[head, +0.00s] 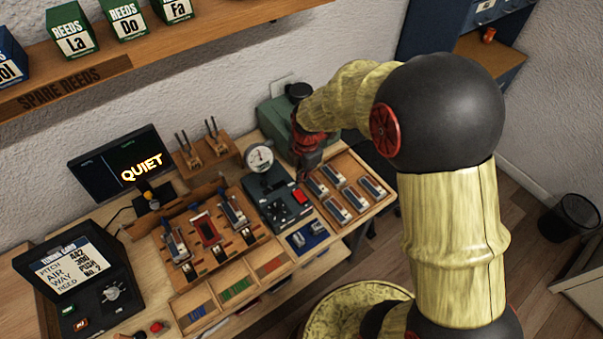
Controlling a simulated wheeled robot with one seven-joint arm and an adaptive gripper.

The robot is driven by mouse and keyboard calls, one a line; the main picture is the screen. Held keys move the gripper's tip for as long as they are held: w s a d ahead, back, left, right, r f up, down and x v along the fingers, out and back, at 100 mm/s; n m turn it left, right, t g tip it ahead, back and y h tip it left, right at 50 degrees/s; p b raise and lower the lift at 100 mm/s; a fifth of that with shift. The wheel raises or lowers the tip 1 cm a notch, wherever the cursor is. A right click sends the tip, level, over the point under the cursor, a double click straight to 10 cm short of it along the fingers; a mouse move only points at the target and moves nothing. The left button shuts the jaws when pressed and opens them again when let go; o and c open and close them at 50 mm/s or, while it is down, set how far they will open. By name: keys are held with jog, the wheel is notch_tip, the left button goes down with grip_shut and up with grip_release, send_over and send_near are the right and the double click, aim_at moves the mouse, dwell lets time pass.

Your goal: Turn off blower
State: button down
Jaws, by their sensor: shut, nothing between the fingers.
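A dark control unit (275,212) with a round white gauge (259,158) on top stands on the workbench. A bright red switch (300,196) sits at its right side, with dark knobs beside it. A green box-like machine (274,117), which looks like the blower, stands behind it against the wall, partly hidden by my arm. My gripper (304,178) is shut and empty, pointing down just above and behind the red switch. I cannot tell whether its tips touch the unit.
A wooden tray (325,212) of reed parts lies right of the unit, close to my gripper. A wooden fixture (246,262) with metal parts lies to the left. A monitor (118,160) reads "QUIET". A shelf (150,50) of reed boxes hangs above the bench.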

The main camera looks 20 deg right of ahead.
aim_at(301, 197)
jog(key=f, duration=0.6)
jog(key=w+f, duration=0.1)
jog(key=f, duration=0.3)
jog(key=shift+w+a+b, duration=0.1)
jog(key=shift+a+b, duration=0.1)
jog(key=shift+b, duration=0.1)
jog(key=shift+f, duration=0.1)
jog(key=shift+w+f+b, duration=0.15)
jog(key=shift+f+b, duration=0.15)
jog(key=shift+s+d, duration=0.2)
jog(key=shift+s, duration=0.65)
jog(key=shift+r, duration=0.1)
